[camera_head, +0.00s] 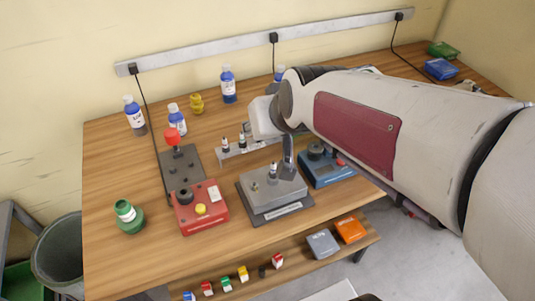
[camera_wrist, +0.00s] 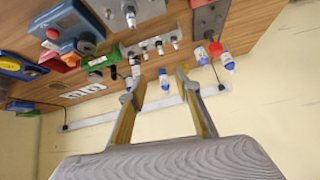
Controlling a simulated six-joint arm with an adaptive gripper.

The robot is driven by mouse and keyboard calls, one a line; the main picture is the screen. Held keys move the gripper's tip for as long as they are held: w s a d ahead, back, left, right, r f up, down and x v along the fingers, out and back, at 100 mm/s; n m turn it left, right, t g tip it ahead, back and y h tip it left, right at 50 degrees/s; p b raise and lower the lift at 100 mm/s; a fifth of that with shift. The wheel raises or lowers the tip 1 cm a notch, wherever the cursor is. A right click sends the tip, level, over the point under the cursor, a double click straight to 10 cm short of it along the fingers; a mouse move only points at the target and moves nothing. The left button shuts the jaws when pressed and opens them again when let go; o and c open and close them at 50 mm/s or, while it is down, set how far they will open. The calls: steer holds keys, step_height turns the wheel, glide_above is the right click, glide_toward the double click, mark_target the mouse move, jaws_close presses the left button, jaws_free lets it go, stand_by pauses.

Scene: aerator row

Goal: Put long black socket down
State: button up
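My gripper (camera_wrist: 159,76) is open in the wrist view, its two fingers spread wide, with nothing held between them. A bottle shows beyond the gap, apart from the fingers. In the head view my arm hides most of the gripper; a grey finger (camera_head: 288,152) shows above the grey box. I cannot tell for certain which thing is the long black socket. Small upright dark pieces with pale tops (camera_head: 241,140) stand at a metal rack (camera_head: 232,153) left of the gripper. A small black piece (camera_head: 262,271) sits among coloured ones at the lower front.
A grey box (camera_head: 272,203) with small fittings stands below the gripper. A red box (camera_head: 201,212) with a yellow button is to its left, a blue device (camera_head: 326,173) to its right. Blue-labelled bottles (camera_head: 228,86) stand at the back.

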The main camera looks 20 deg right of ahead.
steer(key=s+a+g, duration=0.1)
steer(key=s, duration=0.7)
steer(key=s+a+f+n+g, duration=0.1)
steer(key=s, duration=0.8)
steer(key=shift+s+a+f+g, duration=0.15)
steer(key=shift+s+f+g, duration=0.1)
steer(key=shift+g, duration=0.15)
